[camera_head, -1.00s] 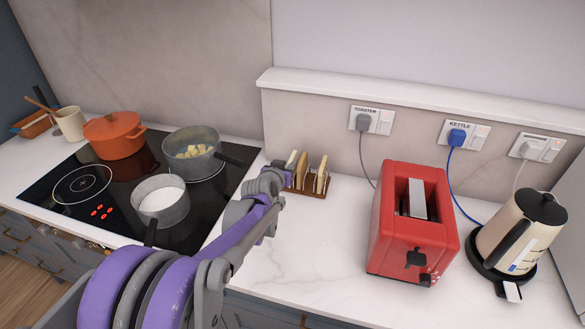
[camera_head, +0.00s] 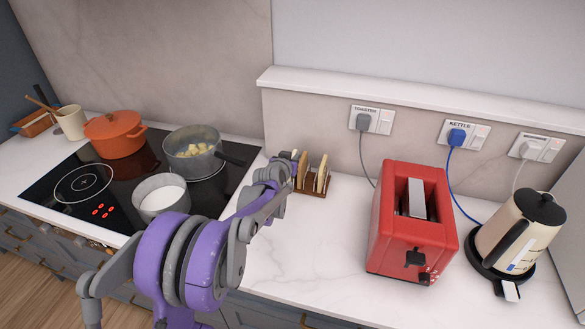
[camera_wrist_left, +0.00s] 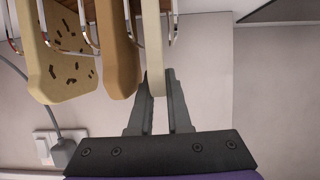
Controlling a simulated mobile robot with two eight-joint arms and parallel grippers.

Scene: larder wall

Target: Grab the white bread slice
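A toast rack (camera_head: 313,192) on the counter holds upright bread slices. The white bread slice (camera_wrist_left: 153,35) is the pale one on the rack's gripper side; in the head view only a small part of it shows behind my gripper. My left gripper (camera_wrist_left: 158,82) has one finger on each side of the slice's end, very close to its faces. I cannot tell whether the fingers press on it. The slice still stands between the rack's wires. A brown slice (camera_wrist_left: 117,50) and a seeded slice (camera_wrist_left: 62,55) stand beside it. My right gripper is not in view.
A red toaster (camera_head: 413,225) and a kettle (camera_head: 520,230) stand to the right. A hob (camera_head: 90,200) with a milk pan (camera_head: 163,203), a pan of yellow chunks (camera_head: 190,160) and an orange pot (camera_head: 115,138) is to the left. Counter before the rack is clear.

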